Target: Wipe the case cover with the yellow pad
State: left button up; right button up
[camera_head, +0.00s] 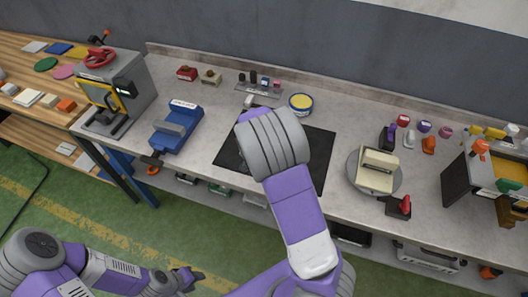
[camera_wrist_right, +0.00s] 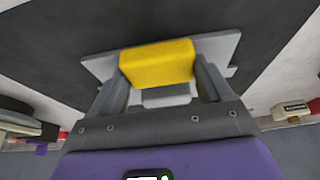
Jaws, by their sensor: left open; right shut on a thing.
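In the right wrist view, my right gripper (camera_wrist_right: 161,72) is shut on the yellow pad (camera_wrist_right: 157,58). A light grey flat piece, apparently the case cover (camera_wrist_right: 226,48), lies behind the pad over the black mat (camera_wrist_right: 60,30). I cannot tell whether the pad touches it. In the head view, my right arm reaches over the black mat (camera_head: 318,158) and hides the right gripper, the pad and most or all of the cover. My left gripper (camera_head: 190,279) is open and empty, low at the left, in front of the bench.
A blue vise (camera_head: 177,130) and a grey press (camera_head: 128,90) stand left of the mat. A round turntable (camera_head: 368,187) with a cream block stands to the right. A yellow-lidded tin (camera_head: 301,102) and a small rack (camera_head: 260,88) stand behind. Clear worktop (camera_head: 212,100) lies behind the vise.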

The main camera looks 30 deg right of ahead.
jog(key=shift+r+p, duration=3.25)
jog(key=shift+r, duration=0.55)
